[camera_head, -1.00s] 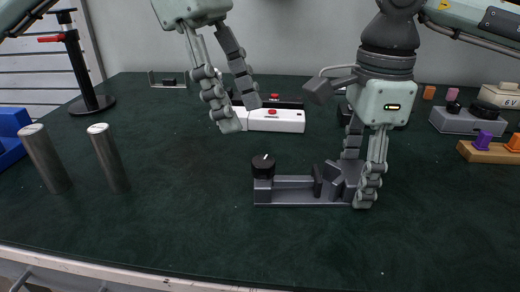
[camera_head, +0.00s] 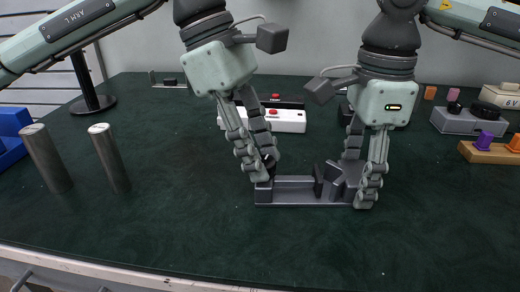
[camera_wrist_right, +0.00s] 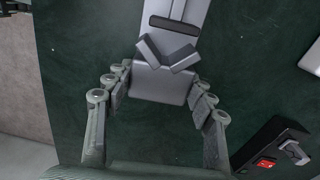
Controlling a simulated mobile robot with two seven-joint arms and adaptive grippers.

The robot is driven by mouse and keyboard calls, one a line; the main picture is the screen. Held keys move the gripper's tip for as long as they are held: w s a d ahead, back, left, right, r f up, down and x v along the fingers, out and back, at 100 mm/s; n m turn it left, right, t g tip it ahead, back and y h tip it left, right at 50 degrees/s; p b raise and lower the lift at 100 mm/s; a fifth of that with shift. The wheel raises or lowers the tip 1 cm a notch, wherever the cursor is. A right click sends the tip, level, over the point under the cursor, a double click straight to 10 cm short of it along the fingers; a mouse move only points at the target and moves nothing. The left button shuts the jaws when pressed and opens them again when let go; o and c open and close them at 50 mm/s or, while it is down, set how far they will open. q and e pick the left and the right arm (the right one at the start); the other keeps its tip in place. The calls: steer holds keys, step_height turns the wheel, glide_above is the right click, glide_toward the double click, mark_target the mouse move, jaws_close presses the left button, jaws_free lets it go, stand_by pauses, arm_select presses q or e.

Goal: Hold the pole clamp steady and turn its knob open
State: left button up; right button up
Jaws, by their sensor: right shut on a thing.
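The pole clamp (camera_head: 293,190) is a grey channel-shaped body lying on the dark green table, with a V-shaped jaw near its right end. Its black knob (camera_head: 269,161) stands at the left end and is mostly hidden by my left gripper's fingers. My left gripper (camera_head: 264,170) points down at the knob, one finger on either side; whether the fingers press on it cannot be told. My right gripper (camera_head: 359,180) is shut on the clamp's right end block. The right wrist view shows this block (camera_wrist_right: 160,84) between the fingers of that gripper (camera_wrist_right: 160,90).
Two metal posts (camera_head: 108,158) stand at the left, near a blue bin (camera_head: 12,140). A white device with a red button (camera_head: 275,119) lies behind the clamp. A grey box (camera_head: 468,121) and a wooden block (camera_head: 490,152) are at the right. The front of the table is clear.

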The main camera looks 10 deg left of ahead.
arm_select(q)
jaws_close()
steer(key=shift+n, duration=0.4)
steer(key=n+t, duration=0.1)
steer(key=n, duration=0.2)
steer(key=shift+s+n+t, duration=0.15)
steer(key=shift+n+t, duration=0.25)
steer(key=n+t, duration=0.1)
steer(key=n, duration=0.1)
steer(key=n+t, duration=0.1)
steer(key=n, duration=0.2)
steer(key=shift+s+d, duration=0.1)
steer(key=shift+s, duration=0.05)
steer(key=n+y, duration=0.1)
steer(key=n, duration=0.2)
steer(key=n+t+y, duration=0.1)
steer(key=n, duration=0.1)
steer(key=shift+s+d+n, duration=0.1)
steer(key=shift+d+n, duration=0.05)
steer(key=shift+n, duration=0.25)
steer(key=n+y, duration=0.1)
steer(key=n, duration=0.2)
steer(key=n+t+y, duration=0.1)
steer(key=n, duration=0.1)
steer(key=shift+d+n, duration=0.1)
steer(key=shift+n, duration=0.3)
steer(key=shift+n+y, duration=0.3)
